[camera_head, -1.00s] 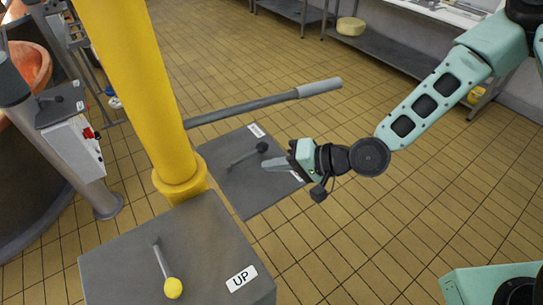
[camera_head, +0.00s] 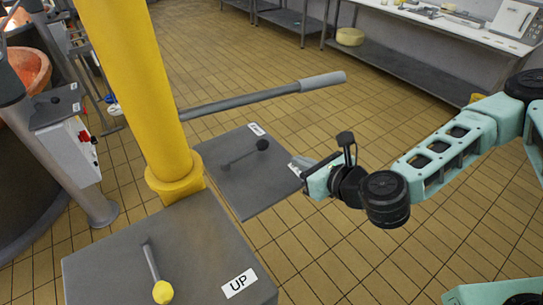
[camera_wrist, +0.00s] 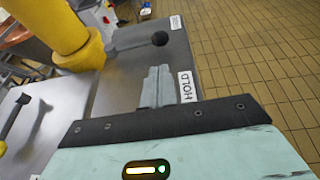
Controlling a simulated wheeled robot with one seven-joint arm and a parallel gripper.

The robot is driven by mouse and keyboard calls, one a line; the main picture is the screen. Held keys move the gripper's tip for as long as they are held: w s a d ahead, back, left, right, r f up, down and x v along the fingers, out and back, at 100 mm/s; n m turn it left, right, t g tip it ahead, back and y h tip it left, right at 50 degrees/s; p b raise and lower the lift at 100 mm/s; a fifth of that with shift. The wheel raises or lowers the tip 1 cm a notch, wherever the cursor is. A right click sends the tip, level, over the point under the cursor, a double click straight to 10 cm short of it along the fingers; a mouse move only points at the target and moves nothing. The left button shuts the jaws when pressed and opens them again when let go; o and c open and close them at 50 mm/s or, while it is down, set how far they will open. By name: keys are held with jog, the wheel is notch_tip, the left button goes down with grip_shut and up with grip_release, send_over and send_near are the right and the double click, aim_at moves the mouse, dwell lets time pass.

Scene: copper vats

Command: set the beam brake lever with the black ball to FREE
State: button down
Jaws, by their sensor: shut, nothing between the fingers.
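The beam brake lever is a dark arm with a black ball (camera_head: 262,144), low over a grey plate (camera_head: 240,200) beyond the yellow post. The ball also shows in the wrist view (camera_wrist: 160,38). It lies between two white labels, nearer the far label (camera_wrist: 176,23), which is too small to read. The near label reads HOLD (camera_wrist: 185,87). My gripper (camera_head: 296,163) is at the plate's right edge, right of and apart from the ball. In the wrist view its fingers (camera_wrist: 158,72) are together and empty, beside the HOLD label.
A grey box with a yellow-ball lever (camera_head: 163,291) and an UP label (camera_head: 239,284) is in front.

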aim_at(265, 147)
jog(key=shift+w+a+f+b, duration=0.25)
jog(key=shift+f+b, duration=0.2)
jog(key=shift+b, duration=0.05)
jog(key=p+x, duration=0.1)
jog(key=x, duration=0.2)
jog(key=p+x, duration=0.2)
jog(key=x, duration=0.1)
jog(key=p+x, duration=0.1)
jog(key=x, duration=0.3)
jog(key=shift+w+a+r+p, duration=0.1)
jog(key=shift+w+r+p, duration=0.1)
jog(key=shift+r+p, duration=0.15)
jog(key=shift+w+a+f, duration=0.25)
jog(key=shift+w+f, duration=0.1)
jog(key=shift+w, duration=0.1)
